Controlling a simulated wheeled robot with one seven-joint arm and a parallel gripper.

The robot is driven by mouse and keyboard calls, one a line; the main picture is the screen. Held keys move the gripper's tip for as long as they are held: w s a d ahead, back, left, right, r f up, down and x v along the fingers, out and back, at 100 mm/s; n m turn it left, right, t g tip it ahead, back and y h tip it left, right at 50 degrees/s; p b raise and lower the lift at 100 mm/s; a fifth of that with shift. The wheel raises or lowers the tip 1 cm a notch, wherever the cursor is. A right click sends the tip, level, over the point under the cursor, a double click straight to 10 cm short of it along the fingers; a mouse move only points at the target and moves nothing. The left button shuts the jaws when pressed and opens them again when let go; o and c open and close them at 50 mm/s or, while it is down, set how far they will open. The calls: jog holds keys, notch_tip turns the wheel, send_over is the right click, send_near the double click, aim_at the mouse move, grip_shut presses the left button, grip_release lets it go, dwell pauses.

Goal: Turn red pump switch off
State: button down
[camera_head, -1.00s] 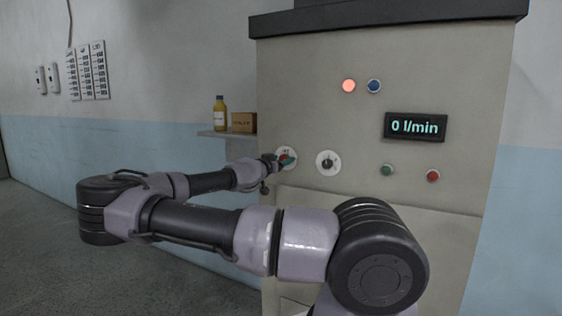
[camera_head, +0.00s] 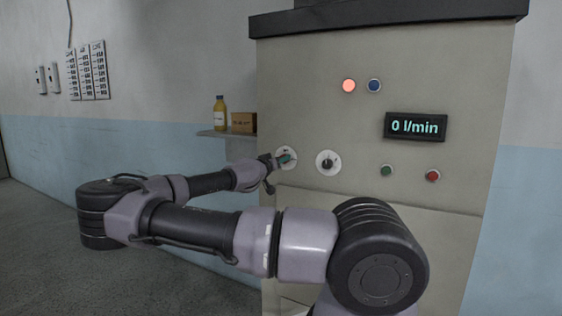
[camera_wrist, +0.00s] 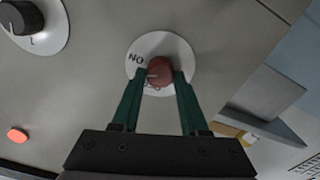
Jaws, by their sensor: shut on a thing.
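The red pump switch (camera_wrist: 160,70) is a round red knob on a white dial plate (camera_wrist: 150,43), seen from close by in the wrist view. The plate carries the letters ON, upside down here, and further lettering partly hidden by a finger. A pale mark on the knob points left in this view. My gripper (camera_wrist: 161,75) has its two green fingers shut on the knob, one on each side. In the head view my gripper (camera_head: 286,160) is at the left dial plate (camera_head: 290,151) on the panel, and the knob is mostly hidden.
A black knob (camera_head: 328,163) on a white plate is just to the right. The panel (camera_head: 310,110) has a lit orange lamp (camera_head: 348,86), a blue lamp (camera_head: 374,86), green and red buttons, and a display (camera_head: 415,126) reading 0 l/min. A shelf (camera_head: 213,134) holds a bottle and a box.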

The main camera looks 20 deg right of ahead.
jog(key=n, duration=1.4)
jog(key=shift+w+a+f, duration=0.1)
jog(key=shift+f, duration=0.1)
jog(key=shift+n, duration=0.3)
jog(key=shift+c, duration=2.1)
grip_release()
jog(key=v, duration=1.1)
